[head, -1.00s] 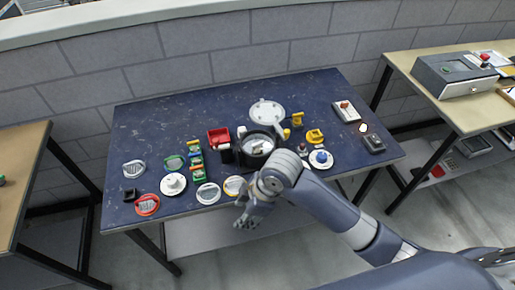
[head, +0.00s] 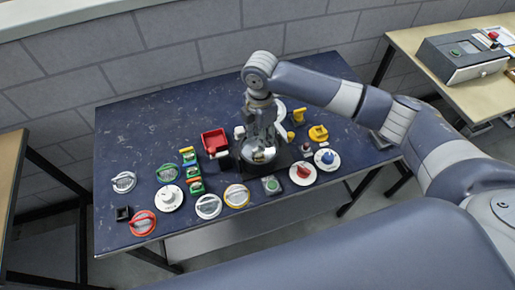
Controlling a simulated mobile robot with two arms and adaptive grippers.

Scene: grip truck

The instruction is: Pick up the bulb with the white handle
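A shiny, rounded silvery piece (head: 259,154), possibly the bulb, sits in the round black holder (head: 280,160) at the middle of the blue table. My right gripper (head: 262,138) points down directly over it, with its fingers at or just above the piece. I cannot tell whether the fingers touch it or are closed. A small whitish part (head: 239,132) shows left of the fingers; I cannot tell if it is a handle. My gripper hides much of the holder. My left gripper is not in view.
Yellow pieces (head: 318,133) stand at right. The back left of the blue table (head: 150,130) is clear.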

